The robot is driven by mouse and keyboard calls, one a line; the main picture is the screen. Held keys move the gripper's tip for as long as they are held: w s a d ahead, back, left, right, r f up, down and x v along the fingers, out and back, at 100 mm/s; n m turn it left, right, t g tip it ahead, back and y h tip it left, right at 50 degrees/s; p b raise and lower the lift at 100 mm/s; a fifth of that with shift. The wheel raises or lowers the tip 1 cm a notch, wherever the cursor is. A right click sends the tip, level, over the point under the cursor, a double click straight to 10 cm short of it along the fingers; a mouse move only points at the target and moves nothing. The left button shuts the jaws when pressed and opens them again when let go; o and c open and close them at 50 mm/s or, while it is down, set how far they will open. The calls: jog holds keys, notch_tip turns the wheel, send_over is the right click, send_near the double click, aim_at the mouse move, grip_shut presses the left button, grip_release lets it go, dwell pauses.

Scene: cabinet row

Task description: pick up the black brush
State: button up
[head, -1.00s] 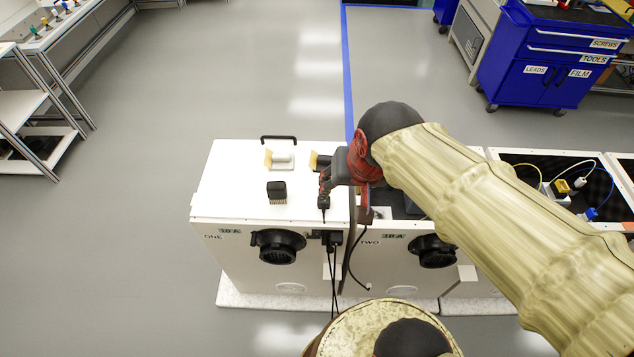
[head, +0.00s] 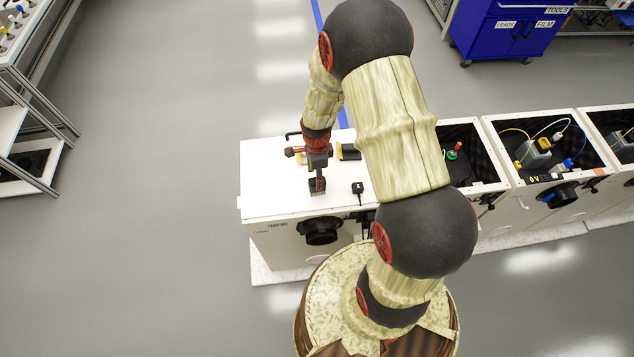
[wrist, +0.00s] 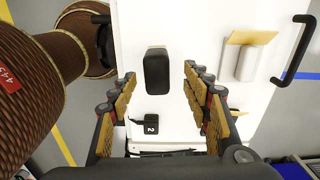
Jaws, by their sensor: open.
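The black brush (wrist: 157,72), a small dark block with rounded corners, rests on the white cabinet top in the wrist view. Its bristles are hidden from above. My gripper (wrist: 159,77) is open and empty. Its two fingers stand left and right of the brush in the picture, with white gaps on both sides. How far above the brush the tips are, I cannot tell. In the head view my gripper (head: 318,163) is over the left cabinet, and a dark block that appears to be the brush (head: 317,186) shows at its near end.
A black plug marked 2 (wrist: 150,127) lies close by on the white cabinet top (head: 268,190). A white block with a yellow plate (wrist: 246,62) and a black handle (wrist: 297,50) are to the right in the wrist view. Open cabinets (head: 550,140) with cables stand right.

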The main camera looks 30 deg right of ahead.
jog(key=f, duration=0.7)
jog(key=shift+s, duration=0.2)
jog(key=shift+c, duration=0.4)
jog(key=c, duration=1.1)
grip_shut()
jog(key=shift+r, duration=0.65)
jog(key=s+d+r, duration=0.8)
jog(key=s+r, duration=0.3)
jog(key=shift+d+r, duration=0.2)
jog(key=shift+r, duration=0.15)
